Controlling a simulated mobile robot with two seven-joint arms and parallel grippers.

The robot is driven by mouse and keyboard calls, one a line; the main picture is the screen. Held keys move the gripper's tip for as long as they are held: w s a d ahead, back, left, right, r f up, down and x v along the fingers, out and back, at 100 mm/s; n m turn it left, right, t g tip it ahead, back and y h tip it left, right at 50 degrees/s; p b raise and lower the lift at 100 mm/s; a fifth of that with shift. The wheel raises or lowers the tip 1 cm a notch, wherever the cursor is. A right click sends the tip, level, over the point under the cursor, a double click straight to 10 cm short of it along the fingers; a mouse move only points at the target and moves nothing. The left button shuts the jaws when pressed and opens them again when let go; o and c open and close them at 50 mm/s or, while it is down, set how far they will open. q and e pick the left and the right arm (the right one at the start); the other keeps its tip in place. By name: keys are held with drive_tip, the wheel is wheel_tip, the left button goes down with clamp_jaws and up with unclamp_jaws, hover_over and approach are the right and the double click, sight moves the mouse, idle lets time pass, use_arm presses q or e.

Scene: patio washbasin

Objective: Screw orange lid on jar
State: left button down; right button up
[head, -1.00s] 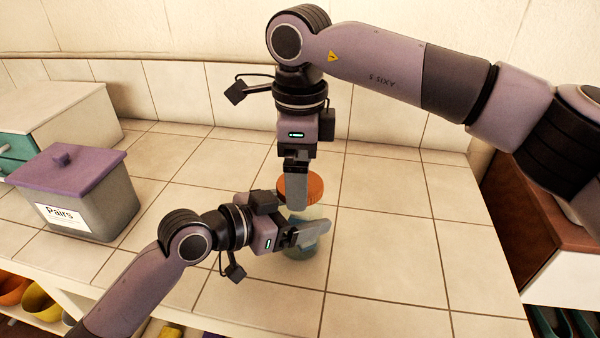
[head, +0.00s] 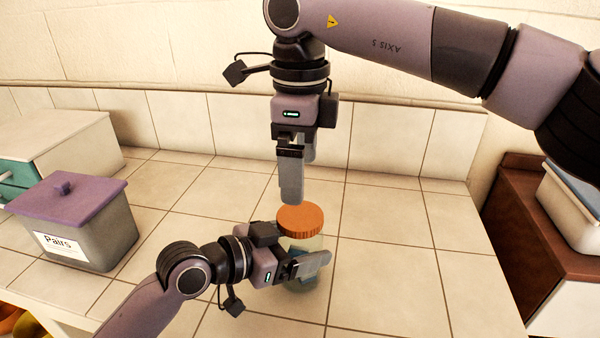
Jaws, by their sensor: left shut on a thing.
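The orange lid (head: 300,220) sits level on top of the clear jar (head: 313,243), which stands upright on the tiled counter. Something bluish shows in the jar. My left gripper (head: 308,266) is shut on the jar's body from the left, and its fingers hide part of the jar. My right gripper (head: 296,180) points down above the lid, clear of it. Its fingers are open and empty, one nearer the camera and partly covering the other.
A grey bin with a purple lid and a "Pairs" label (head: 85,237) stands at left. Behind it is a white box with a teal front (head: 60,150). A brown cabinet (head: 545,225) is at right. The counter (head: 400,275) right of the jar is clear.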

sight(300, 214)
idle(0.3)
drive_tip(key=shift+f, duration=4)
drive_tip(key=shift+c, duration=0.3)
drive_tip(key=c, duration=1)
drive_tip(key=o, duration=1.1)
drive_tip(key=shift+r, duration=2.3)
drive_tip(key=shift+r, duration=0.1)
wheel_tip(300, 214, up, 12)
drive_tip(key=shift+f, duration=0.1)
